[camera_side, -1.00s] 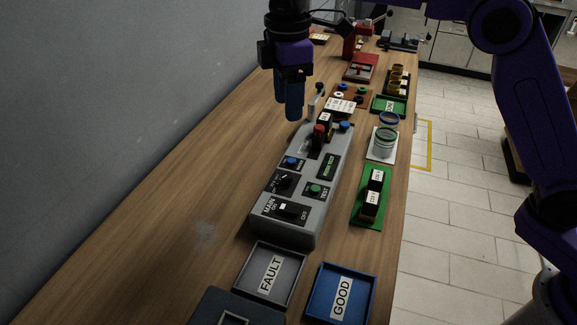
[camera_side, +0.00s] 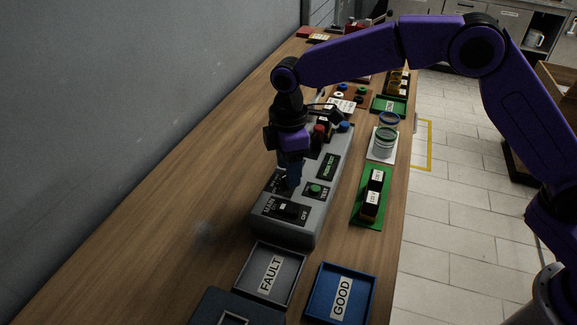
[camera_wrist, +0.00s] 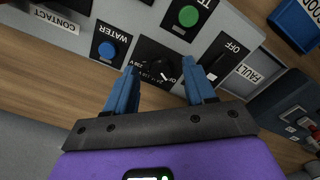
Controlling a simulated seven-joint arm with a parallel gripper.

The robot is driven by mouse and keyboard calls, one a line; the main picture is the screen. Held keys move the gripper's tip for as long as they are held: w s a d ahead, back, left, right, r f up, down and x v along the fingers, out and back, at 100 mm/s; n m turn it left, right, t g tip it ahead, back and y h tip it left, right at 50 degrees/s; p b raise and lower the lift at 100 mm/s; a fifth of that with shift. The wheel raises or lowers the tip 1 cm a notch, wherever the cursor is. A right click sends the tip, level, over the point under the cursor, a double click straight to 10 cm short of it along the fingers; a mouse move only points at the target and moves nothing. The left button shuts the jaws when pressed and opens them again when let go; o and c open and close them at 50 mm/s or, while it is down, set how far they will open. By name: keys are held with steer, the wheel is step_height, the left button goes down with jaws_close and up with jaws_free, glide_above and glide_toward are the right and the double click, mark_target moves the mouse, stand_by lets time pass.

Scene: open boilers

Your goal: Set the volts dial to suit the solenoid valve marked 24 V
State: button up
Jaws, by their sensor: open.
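The volts dial (camera_wrist: 160,68) is a black knob with a white pointer on a black plate in the wrist view. The plate is lettered, partly legible as VOLTS, and the pointer slants to the lower right. My gripper (camera_wrist: 160,72) is open, with one blue finger on each side of the dial; contact is not clear. In the side view my gripper (camera_side: 290,184) points down at the grey test panel (camera_side: 318,222) and hides the dial. Two dark parts with white labels, (camera_side: 376,180) and (camera_side: 369,201), stand on a green mat (camera_side: 360,222); their markings are too small to read.
The main ON/OFF switch (camera_side: 286,209) and green TEST button (camera_side: 315,190) are close beside my fingers. A blue WATER button (camera_wrist: 108,50) is on the dial's other side. The FAULT tray (camera_side: 297,258) and GOOD tray (camera_side: 366,272) stand at the panel's near end.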

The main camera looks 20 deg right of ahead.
steer(key=shift+f, duration=0.3)
jaws_close()
steer(key=m, duration=0.3)
steer(key=shift+r+m, duration=0.1)
steer(key=shift+m, duration=0.3)
steer(key=shift+a+m, duration=0.1)
steer(key=shift+m, duration=1.8)
